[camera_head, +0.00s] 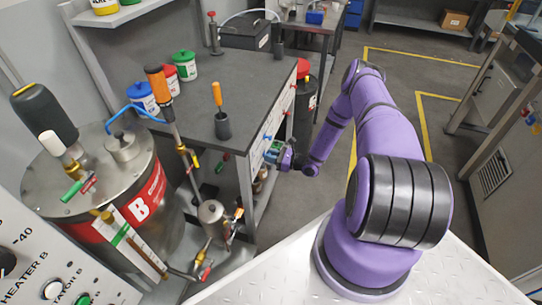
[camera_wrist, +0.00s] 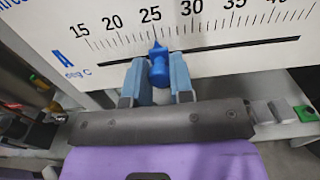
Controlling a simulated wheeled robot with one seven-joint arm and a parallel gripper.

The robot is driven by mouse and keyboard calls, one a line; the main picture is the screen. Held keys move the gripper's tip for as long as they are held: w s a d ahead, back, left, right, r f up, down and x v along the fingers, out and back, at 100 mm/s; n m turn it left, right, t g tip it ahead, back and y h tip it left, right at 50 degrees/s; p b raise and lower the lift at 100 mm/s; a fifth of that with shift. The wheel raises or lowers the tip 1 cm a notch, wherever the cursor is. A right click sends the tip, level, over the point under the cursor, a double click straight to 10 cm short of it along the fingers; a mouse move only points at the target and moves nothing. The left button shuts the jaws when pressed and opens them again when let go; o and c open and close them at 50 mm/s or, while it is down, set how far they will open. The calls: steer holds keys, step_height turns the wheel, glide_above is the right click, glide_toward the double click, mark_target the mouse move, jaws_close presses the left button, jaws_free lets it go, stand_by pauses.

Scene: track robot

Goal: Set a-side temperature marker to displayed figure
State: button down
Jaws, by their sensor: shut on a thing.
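The a-side temperature marker (camera_wrist: 158,62) is a blue slider with a pointed top, in the middle of the wrist view. It sits on a black slot below a printed scale (camera_wrist: 215,25) labelled A and deg C. Its tip points near the 25 mark. My gripper (camera_wrist: 159,82) has its two light-blue fingers closed on either side of the marker. In the head view, my gripper (camera_head: 274,155) is at the front panel of the dark-topped workbench (camera_head: 240,85), and the marker there is too small to make out clearly. No displayed temperature figure is readable.
A metal tank (camera_head: 100,185) marked B stands at the left, with pipes and valves beside it. A heater panel (camera_head: 50,275) is at the lower left. Pots and an orange-handled tool (camera_head: 218,110) stand on the bench. The floor (camera_head: 400,85) behind my arm is mostly clear.

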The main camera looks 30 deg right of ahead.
steer(key=c, duration=1)
jaws_free()
steer(key=shift+d, duration=0.1)
steer(key=v, duration=1)
steer(key=shift+s+d, duration=0.2)
steer(key=shift+s, duration=0.1)
